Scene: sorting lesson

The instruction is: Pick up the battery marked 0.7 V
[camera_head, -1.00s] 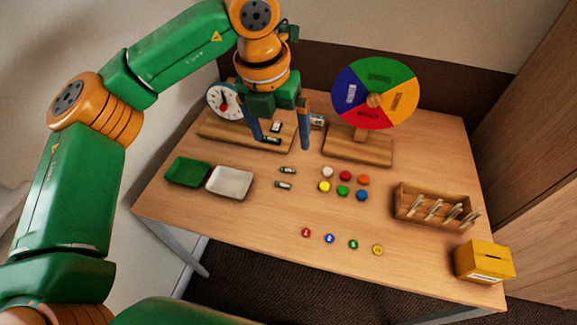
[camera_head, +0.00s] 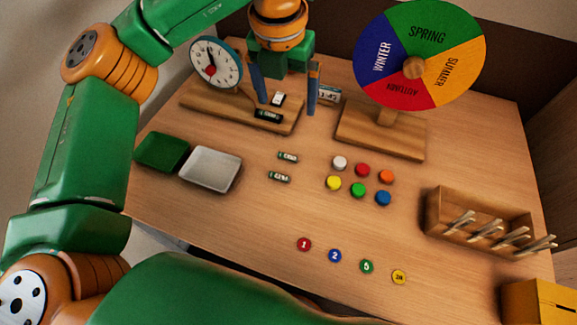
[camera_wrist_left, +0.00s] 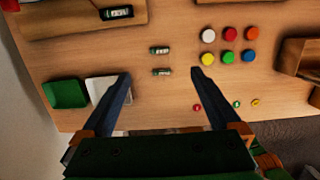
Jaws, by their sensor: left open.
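My left gripper (camera_head: 287,106) is open and empty, fingers pointing down. In the head view it appears above the batteries, in front of the clock board. In the wrist view the lower battery appears between the fingertips (camera_wrist_left: 161,76), clear of both. My right gripper is not in view.
A clock (camera_head: 215,62) and a dark display (camera_head: 269,116) are on a wooden board. A season wheel (camera_head: 428,37) stands at the back. Green (camera_head: 161,152) and white (camera_head: 210,169) trays are left.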

